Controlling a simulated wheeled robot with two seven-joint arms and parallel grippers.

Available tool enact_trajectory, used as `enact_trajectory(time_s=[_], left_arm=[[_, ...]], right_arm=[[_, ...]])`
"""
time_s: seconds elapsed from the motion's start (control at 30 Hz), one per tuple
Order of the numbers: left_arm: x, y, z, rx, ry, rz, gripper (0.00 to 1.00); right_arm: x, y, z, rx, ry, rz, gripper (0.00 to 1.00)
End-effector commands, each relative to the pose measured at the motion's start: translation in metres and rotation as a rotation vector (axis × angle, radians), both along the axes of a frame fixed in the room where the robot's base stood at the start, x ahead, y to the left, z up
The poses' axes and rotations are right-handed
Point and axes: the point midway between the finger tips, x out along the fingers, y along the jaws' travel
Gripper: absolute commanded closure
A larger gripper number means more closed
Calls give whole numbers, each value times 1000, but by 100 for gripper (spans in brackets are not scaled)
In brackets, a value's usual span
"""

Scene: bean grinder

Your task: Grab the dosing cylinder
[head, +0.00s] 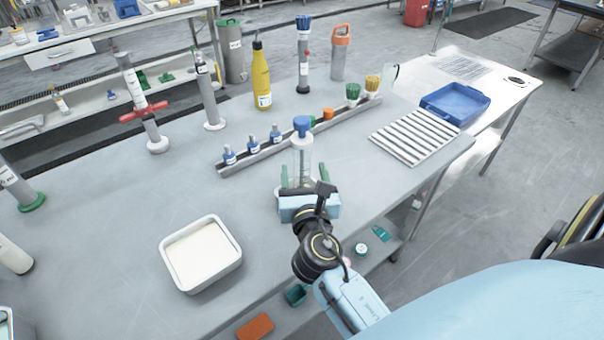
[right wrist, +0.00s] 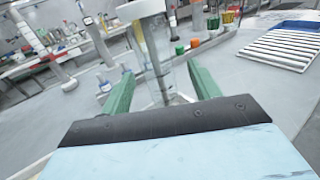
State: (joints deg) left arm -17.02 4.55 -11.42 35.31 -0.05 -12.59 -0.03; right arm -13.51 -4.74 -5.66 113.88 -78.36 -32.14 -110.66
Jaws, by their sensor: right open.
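The dosing cylinder appears to be the clear upright tube (head: 302,158) with a blue top, standing on the grey table in front of the long rack. It also shows in the right wrist view (right wrist: 157,55), where its top is cut off by the frame edge. My right gripper (head: 303,180) is open, with its green fingers on either side of the tube's lower part. In the right wrist view the gripper (right wrist: 160,85) has the tube between and just beyond its fingertips; I cannot tell whether they touch it. My left gripper is not in view.
A grey rack (head: 262,155) with small blue-capped bottles and brushes runs behind the tube. A white tray (head: 232,250) stands left of my arm. A yellow bottle (head: 261,80) stands farther back. A slatted white rack (head: 415,137) and a blue tray (head: 455,103) are at the right.

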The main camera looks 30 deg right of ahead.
Motion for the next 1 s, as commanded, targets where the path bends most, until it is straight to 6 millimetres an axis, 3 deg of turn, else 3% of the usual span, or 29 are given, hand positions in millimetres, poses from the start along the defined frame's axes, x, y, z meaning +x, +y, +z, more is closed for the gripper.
enact_trajectory(time_s=[0.3, 0.6, 1.0], left_arm=[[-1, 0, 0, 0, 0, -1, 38], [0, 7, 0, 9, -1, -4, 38], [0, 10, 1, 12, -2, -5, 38]], right_arm=[[40, -18, 3, -2, -2, -1, 38], [44, -20, 3, 0, -1, -1, 38], [44, -20, 3, 0, -1, -1, 89]])
